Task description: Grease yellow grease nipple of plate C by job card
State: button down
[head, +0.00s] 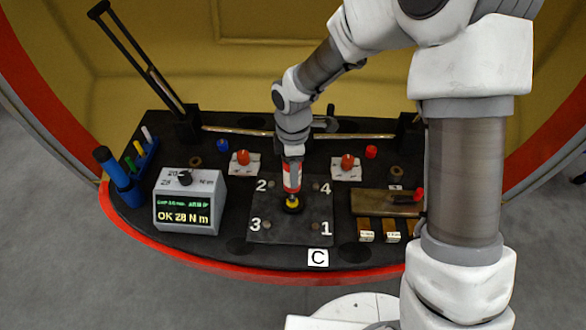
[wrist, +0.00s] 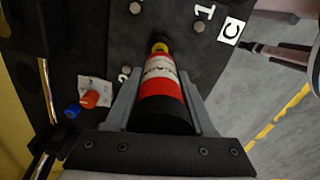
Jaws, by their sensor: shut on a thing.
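My gripper (head: 291,161) points down and is shut on a red and white grease tool (head: 291,180) with a black rear end. In the wrist view the tool (wrist: 161,88) lies between the two grey fingers of my gripper (wrist: 160,92). Its front end is at the yellow grease nipple (head: 292,205) in the middle of plate C (head: 275,237). The nipple also shows as yellow in the wrist view (wrist: 161,47). I cannot tell whether tool and nipple touch. Bolts sit near the plate's numbers 1 to 4. The white C label (head: 318,258) lies in front. No job card is clearly readable.
Red knobs on white cards (head: 242,162) (head: 347,167) flank the tool behind. A brown block (head: 372,203) with labelled pieces is right.

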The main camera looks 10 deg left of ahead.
jog(key=shift+f, duration=0.55)
dwell(0.9)
jog(key=shift+r, duration=0.1)
notch_tip(320, 180, up, 5)
jog(key=p, duration=0.4)
jog(key=shift+r, duration=0.2)
jog(key=shift+p, duration=0.35)
jog(key=r+p, duration=0.1)
jog(key=p, duration=0.3)
jog(key=shift+r+p, duration=0.35)
jog(key=shift+f, duration=0.2)
